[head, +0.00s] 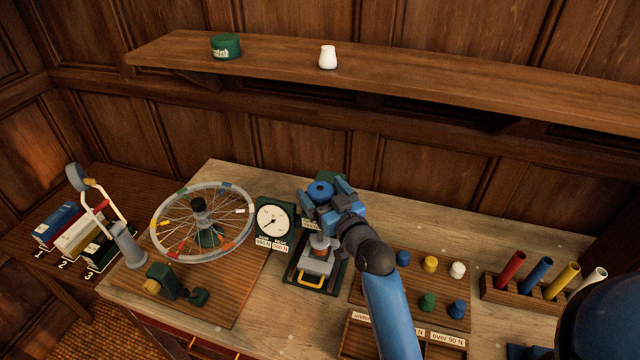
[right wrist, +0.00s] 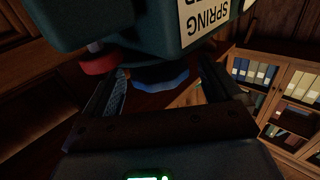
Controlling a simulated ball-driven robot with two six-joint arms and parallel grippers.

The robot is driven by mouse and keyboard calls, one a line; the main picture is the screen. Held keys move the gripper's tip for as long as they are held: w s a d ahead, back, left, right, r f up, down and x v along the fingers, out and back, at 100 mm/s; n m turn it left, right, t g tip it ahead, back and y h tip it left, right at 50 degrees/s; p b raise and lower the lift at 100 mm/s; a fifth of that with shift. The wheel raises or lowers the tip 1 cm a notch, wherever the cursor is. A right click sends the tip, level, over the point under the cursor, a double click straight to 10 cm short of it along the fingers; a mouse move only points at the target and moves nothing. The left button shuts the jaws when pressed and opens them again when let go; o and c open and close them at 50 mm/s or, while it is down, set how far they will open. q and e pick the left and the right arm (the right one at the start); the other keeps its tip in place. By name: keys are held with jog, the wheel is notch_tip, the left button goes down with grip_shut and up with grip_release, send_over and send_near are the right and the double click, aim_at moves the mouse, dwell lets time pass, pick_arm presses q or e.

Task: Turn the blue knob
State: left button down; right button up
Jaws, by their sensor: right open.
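The blue knob (head: 320,190) is a round disc with a scalloped edge on a dark green spring-testing device, of which my arm hides much in the head view. In the right wrist view the knob (right wrist: 160,77) shows below the device's body (right wrist: 170,30), which bears an upside-down label reading "SPRING". My right gripper (head: 325,191) is open, with one finger on each side of the knob. In the right wrist view a gap shows between the knob and the right-hand finger; contact at the left-hand finger cannot be told. My left gripper is not in view.
A dial gauge (head: 273,221) stands left of the device, beside a spoked wheel (head: 175,226). A yellow handle (head: 310,281) is at the device's front. A board with coloured knobs (head: 385,292) and a rack of coloured tubes (head: 507,291) lie right. A shelf (head: 430,83) runs above.

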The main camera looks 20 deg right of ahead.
jog(key=shift+w+a, duration=0.15)
jog(key=shift+w, duration=0.6)
jog(key=c, duration=1)
jog(key=shift+o, duration=0.2)
